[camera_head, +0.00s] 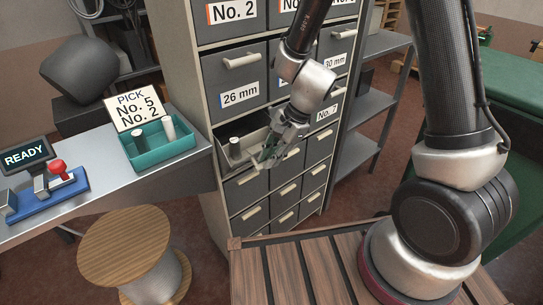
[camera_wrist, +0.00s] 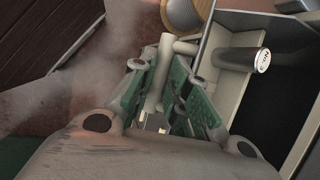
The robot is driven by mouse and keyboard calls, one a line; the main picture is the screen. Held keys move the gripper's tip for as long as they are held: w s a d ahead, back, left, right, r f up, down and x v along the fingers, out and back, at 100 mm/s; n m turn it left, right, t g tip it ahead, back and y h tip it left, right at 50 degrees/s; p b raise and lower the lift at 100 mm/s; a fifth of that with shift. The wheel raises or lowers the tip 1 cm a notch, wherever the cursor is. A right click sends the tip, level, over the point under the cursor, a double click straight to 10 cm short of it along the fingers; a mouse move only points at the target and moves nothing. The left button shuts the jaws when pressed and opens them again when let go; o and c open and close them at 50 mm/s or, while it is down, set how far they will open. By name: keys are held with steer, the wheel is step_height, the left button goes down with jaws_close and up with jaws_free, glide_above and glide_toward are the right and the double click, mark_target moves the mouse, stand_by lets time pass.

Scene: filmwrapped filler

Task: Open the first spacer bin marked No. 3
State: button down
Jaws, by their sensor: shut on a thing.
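A grey spacer bin (camera_head: 221,158) stands pulled out of the cabinet, below the drawer marked 26 mm. Its front label is not readable in either view. Inside it a dark cylinder (camera_head: 235,149) with a pale top shows; in the wrist view this spacer (camera_wrist: 240,59) has an end marked No. 3. My gripper (camera_head: 268,160) is at the front of this bin. In the wrist view its green-padded fingers (camera_wrist: 165,95) are shut on the bin's pale bar handle (camera_wrist: 157,82). The fingers hide part of the handle.
The cabinet (camera_head: 210,190) has several closed drawers around the bin. Left is a bench (camera_head: 70,215) with a teal tray (camera_head: 133,160), a PICK No. 5, No. 2 sign (camera_head: 138,107) and a READY device (camera_head: 25,156). A wooden spool (camera_head: 125,248) stands in front; a slatted surface (camera_head: 285,270) lies below my arm.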

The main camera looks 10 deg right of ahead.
steer(key=c, duration=1.7)
jaws_free()
steer(key=shift+s+d+f, duration=0.3)
steer(key=shift+s+f, duration=0.1)
steer(key=shift+s, duration=0.15)
steer(key=shift+s+d+f, duration=0.3)
steer(key=shift+s+f, duration=0.05)
steer(key=shift+s, duration=0.2)
steer(key=shift+o, duration=0.2)
steer(key=o, duration=0.4)
steer(key=r, duration=0.1)
steer(key=w+r, duration=0.1)
steer(key=r, duration=0.2)
steer(key=shift+w+d+r, duration=0.2)
steer(key=shift+w+r, duration=0.05)
steer(key=shift+w, duration=0.15)
steer(key=shift+c, duration=0.2)
steer(key=v, duration=0.7)
steer(key=shift+s+d+r, duration=0.1)
steer(key=shift+s+d, duration=0.25)
steer(key=shift+d, duration=0.2)
steer(key=c, duration=0.4)
steer(key=shift+o, duration=0.2)
steer(key=shift+r, duration=0.6)
